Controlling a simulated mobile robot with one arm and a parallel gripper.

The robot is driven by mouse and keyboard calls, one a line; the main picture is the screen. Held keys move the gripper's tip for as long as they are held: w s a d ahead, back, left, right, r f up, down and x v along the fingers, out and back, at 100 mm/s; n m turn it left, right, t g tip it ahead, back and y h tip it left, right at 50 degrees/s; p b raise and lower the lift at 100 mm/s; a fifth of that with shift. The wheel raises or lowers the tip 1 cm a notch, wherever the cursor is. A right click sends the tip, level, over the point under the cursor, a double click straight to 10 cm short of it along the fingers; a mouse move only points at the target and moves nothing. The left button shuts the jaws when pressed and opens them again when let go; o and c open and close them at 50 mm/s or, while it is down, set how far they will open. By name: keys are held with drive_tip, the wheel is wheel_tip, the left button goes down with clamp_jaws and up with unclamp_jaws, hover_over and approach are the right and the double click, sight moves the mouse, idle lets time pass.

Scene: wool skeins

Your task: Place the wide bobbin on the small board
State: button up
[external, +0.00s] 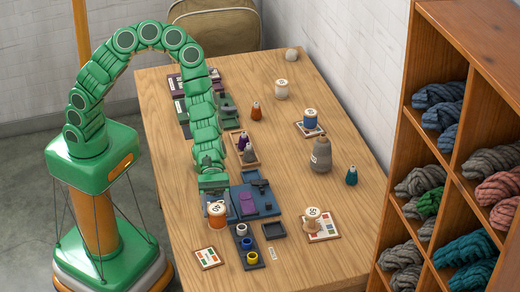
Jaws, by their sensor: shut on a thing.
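My green arm reaches over the left side of the table, and my gripper (215,197) points down at its front left. It is shut on a wide orange bobbin (217,220) with a pale top. The bobbin looks upright; whether it touches the surface below is hard to tell. A small board (207,259) with coloured marks lies bare at the front left corner, just in front of the bobbin. Similar boards lie under a cream bobbin (312,214) at the front right and a blue bobbin (310,117) farther back.
A dark tray (240,232) with several small spools stands right of the held bobbin, with a blue board (262,203) behind it. The table's middle is mostly clear. A wool shelf (395,150) borders the right.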

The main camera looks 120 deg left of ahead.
drive_tip(key=d, duration=0.6)
hover_over(208, 254)
drive_tip(key=shift+m, duration=0.3)
drive_tip(key=shift+f, duration=4.4)
drive_tip(key=shift+f, duration=0.1)
drive_tip(key=o, duration=1)
drive_tip(key=shift+o, duration=0.2)
